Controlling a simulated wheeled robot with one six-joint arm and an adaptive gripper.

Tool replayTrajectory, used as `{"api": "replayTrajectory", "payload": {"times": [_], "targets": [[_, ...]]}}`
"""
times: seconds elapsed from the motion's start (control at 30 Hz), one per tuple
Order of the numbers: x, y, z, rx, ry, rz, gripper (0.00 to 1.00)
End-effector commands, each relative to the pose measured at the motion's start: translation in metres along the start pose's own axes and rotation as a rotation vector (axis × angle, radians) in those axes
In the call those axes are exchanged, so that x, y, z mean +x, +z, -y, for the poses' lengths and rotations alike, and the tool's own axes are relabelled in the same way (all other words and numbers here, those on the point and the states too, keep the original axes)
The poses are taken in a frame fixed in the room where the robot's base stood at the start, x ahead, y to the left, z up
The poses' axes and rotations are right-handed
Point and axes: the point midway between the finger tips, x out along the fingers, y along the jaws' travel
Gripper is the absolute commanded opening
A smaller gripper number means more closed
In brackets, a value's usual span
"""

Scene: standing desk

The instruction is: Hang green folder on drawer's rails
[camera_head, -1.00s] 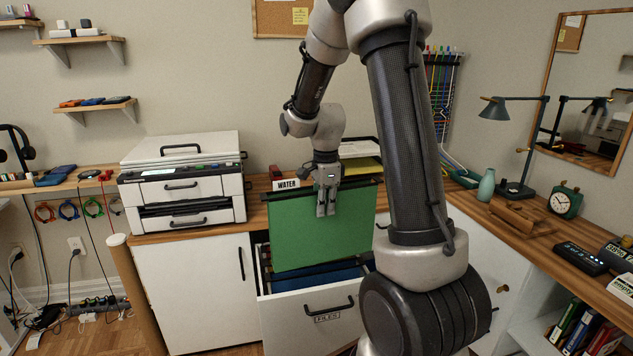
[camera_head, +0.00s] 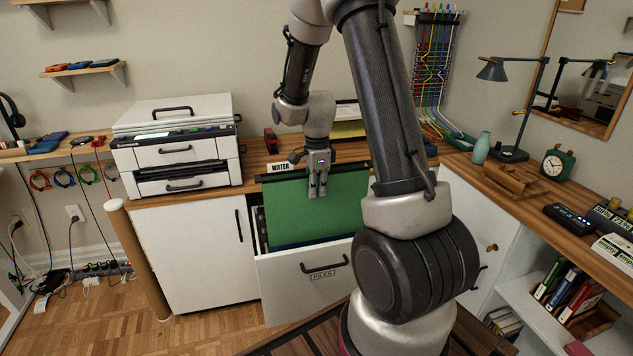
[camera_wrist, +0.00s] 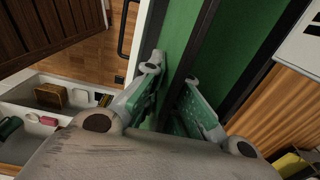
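The green folder (camera_head: 335,213) is upright, partly inside the open white file drawer (camera_head: 312,280), with its top dark rail well above the drawer front. Its lower edge is hidden behind that front. My gripper (camera_head: 317,192) is at the folder's top edge, pointing down. In the wrist view the two fingers (camera_wrist: 172,95) stand on either side of the folder's dark rail, with green (camera_wrist: 180,25) around them, and appear closed on it. The drawer's rails are mostly hidden by the folder; I cannot tell whether its hooks touch them.
A printer (camera_head: 178,150) stands on the counter left of the drawer. A desk lamp (camera_head: 515,100) and clock (camera_head: 557,164) are on the right counter.

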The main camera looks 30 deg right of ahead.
Motion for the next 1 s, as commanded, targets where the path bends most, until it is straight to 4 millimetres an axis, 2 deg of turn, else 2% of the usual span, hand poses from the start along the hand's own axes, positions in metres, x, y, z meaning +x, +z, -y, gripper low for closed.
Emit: {"api": "replayTrajectory", "payload": {"times": [1.0], "targets": [[0.09, 0.0, -0.002, 0.0, 0.001, 0.0, 0.0]]}}
